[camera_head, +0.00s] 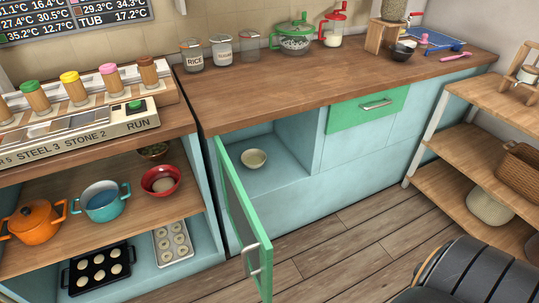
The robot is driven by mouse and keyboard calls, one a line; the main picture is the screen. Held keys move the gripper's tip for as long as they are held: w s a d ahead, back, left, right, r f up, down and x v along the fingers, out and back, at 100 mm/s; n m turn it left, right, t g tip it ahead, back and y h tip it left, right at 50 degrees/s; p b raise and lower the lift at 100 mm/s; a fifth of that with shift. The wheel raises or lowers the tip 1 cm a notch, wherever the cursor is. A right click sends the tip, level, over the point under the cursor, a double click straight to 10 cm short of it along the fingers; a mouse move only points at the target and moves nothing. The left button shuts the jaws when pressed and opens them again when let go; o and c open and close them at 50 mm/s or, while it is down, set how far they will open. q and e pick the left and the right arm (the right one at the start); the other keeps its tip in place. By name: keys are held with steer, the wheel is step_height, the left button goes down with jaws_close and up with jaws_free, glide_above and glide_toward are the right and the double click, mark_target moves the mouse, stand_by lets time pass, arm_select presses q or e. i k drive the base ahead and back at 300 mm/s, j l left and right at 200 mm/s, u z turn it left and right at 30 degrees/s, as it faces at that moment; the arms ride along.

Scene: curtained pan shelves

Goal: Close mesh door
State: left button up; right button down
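The mesh door (240,210) has a green frame and stands wide open, swung out toward me from the left side of a light-blue cabinet opening. A metal bar handle (247,247) is on its free edge, near the bottom of the picture. The cabinet compartment (285,188) behind it is exposed, and a small cream bowl (253,158) sits inside. The mesh panel is seen at a steep angle. Neither of my grippers is in view, and nothing is seen touching the door.
A wooden counter (290,85) with jars runs above the cabinet. A closed green drawer (368,108) is right of the opening. Left shelves hold an orange pot (36,221), a teal pot (102,201) and trays. A dark ribbed object (470,272) fills the lower right. The wooden floor (345,248) between is clear.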

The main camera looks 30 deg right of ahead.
mark_target(249, 231)
steer(key=z, duration=0.8)
